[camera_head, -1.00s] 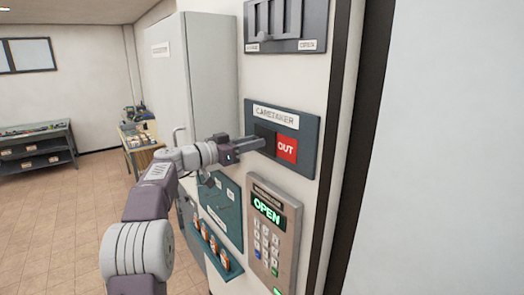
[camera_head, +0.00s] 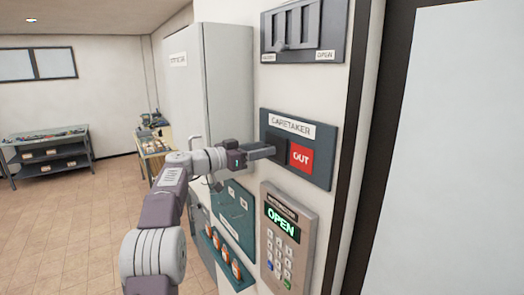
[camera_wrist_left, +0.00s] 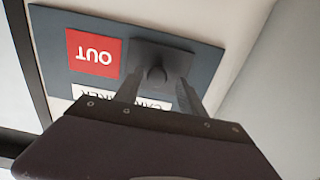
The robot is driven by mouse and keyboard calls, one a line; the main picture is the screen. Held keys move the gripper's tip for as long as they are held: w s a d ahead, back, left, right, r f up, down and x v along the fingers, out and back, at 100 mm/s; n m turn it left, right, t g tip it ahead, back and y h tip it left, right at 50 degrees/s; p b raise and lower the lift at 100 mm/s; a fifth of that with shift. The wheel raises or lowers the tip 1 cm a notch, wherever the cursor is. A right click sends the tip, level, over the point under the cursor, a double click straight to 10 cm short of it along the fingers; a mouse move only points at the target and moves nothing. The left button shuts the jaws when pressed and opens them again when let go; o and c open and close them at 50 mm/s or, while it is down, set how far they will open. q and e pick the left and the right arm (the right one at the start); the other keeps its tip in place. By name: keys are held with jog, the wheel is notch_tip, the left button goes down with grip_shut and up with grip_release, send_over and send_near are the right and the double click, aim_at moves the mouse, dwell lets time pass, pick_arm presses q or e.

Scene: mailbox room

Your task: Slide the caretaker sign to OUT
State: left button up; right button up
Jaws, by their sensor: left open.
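The caretaker sign (camera_head: 325,148) is a dark blue-grey wall plate with a white CARETAKER label. Its red OUT field (camera_head: 301,158) shows at the right, and the dark slider (camera_head: 277,144) covers the left part. In the left wrist view the sign appears upside down, with the red field (camera_wrist_left: 94,52) left of the slider (camera_wrist_left: 165,52). A round knob (camera_wrist_left: 156,75) stands out from the slider. My left gripper (camera_head: 270,153) is at the slider, its open fingers (camera_wrist_left: 158,84) on either side of the knob; contact cannot be told. My right gripper is not in view.
A keypad (camera_head: 287,240) reading OPEN is below the sign, and a slotted panel (camera_head: 303,35) is above. A blue-grey board (camera_head: 234,214) and a small shelf with orange items are lower left. A tall grey cabinet (camera_head: 210,90) stands behind my arm.

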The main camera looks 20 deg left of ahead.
pick_arm(q)
jog(key=b+v, duration=0.4)
jog(key=v, duration=0.4)
jog(key=shift+s+a+b, duration=0.25)
jog(key=shift+a+b, duration=0.05)
